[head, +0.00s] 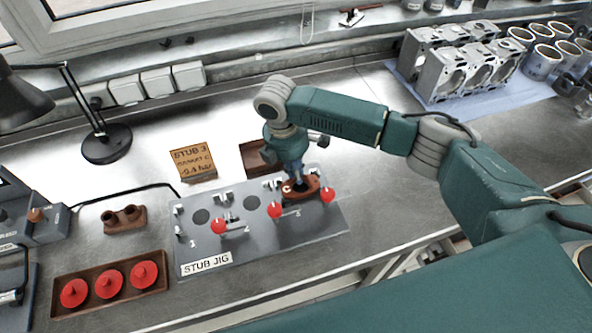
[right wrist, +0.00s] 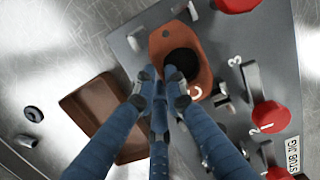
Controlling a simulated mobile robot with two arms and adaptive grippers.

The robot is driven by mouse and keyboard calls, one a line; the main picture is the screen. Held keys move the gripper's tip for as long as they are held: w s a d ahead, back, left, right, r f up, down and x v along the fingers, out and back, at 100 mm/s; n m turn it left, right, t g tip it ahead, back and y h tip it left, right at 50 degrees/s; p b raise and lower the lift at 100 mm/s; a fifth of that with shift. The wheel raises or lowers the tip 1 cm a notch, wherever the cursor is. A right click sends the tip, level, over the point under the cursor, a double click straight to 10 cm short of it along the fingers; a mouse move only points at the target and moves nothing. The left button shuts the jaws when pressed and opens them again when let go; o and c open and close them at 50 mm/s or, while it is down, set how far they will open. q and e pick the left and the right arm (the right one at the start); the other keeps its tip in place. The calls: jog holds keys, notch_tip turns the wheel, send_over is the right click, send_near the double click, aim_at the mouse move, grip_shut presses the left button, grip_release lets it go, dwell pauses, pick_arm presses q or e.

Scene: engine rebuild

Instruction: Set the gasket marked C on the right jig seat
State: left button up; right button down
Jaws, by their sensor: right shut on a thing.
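The gasket marked C (head: 313,187) is a red-brown plate with a round hole. In the right wrist view the gasket (right wrist: 166,42) shows its letter C by the fingers. My right gripper (head: 294,181) is shut on its edge; the fingertips (right wrist: 163,86) also show in the wrist view. The gasket is over the right seat, by the 3 mark, of the grey stub jig (head: 215,243). A dark disc shows through its hole. I cannot tell whether it touches the seat. The other two seats are bare dark discs. My left gripper is not in view.
Toggle clamps with red knobs (head: 276,210) stand along the jig. An empty brown tray (head: 252,155) lies behind it. A sign (head: 193,161) reads STUB 3, GASKET C. A tray of red caps (head: 109,284) is at front left. Engine blocks (head: 457,67) stand back right.

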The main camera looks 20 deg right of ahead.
jog(key=shift+f, duration=0.2)
jog(key=c, duration=1.7)
grip_release()
notch_tip(320, 180, up, 5)
jog(key=p, duration=0.5)
jog(key=shift+r+p, duration=0.2)
jog(key=shift+p, duration=0.2)
jog(key=shift+r, duration=1.05)
